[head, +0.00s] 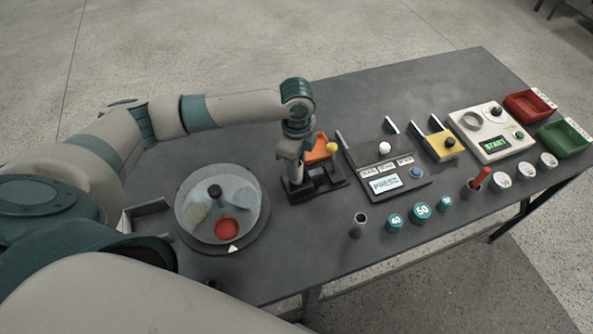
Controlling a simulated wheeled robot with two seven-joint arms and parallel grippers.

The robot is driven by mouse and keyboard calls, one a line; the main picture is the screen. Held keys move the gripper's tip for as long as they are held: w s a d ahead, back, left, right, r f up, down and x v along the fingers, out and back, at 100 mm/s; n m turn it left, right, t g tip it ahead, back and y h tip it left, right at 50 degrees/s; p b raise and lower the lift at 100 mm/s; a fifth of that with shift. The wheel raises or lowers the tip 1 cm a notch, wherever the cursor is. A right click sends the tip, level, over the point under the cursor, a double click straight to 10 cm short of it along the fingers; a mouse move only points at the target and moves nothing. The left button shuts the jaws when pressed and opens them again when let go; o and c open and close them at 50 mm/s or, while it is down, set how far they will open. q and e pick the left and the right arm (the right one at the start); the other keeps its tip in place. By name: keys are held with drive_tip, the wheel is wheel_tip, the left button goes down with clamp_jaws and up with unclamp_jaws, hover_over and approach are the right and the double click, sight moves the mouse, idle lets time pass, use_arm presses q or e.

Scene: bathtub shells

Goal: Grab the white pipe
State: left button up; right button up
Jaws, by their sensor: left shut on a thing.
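My left gripper (297,180) points down over the table beside a dark stand (325,184) with an orange block and a yellow knob. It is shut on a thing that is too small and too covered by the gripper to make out. I cannot tell whether that thing is a white pipe. A short grey hollow cylinder (357,224) stands upright near the front edge, to the right of the gripper and apart from it. No other pipe shows clearly. My right gripper is out of view.
A round clear-topped dial (252,212) lies left of the gripper. To the right are a grey panel with a screen (407,182), a yellow box (437,147), a white START device (475,147), and red (527,117) and green (575,150) trays. Several labelled caps line the front.

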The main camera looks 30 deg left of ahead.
use_arm(q)
wheel_tip(320, 180, up, 8)
drive_tip(key=shift+f+b, duration=0.25)
drive_tip(key=shift+b, duration=0.65)
drive_tip(key=shift+r, duration=0.3)
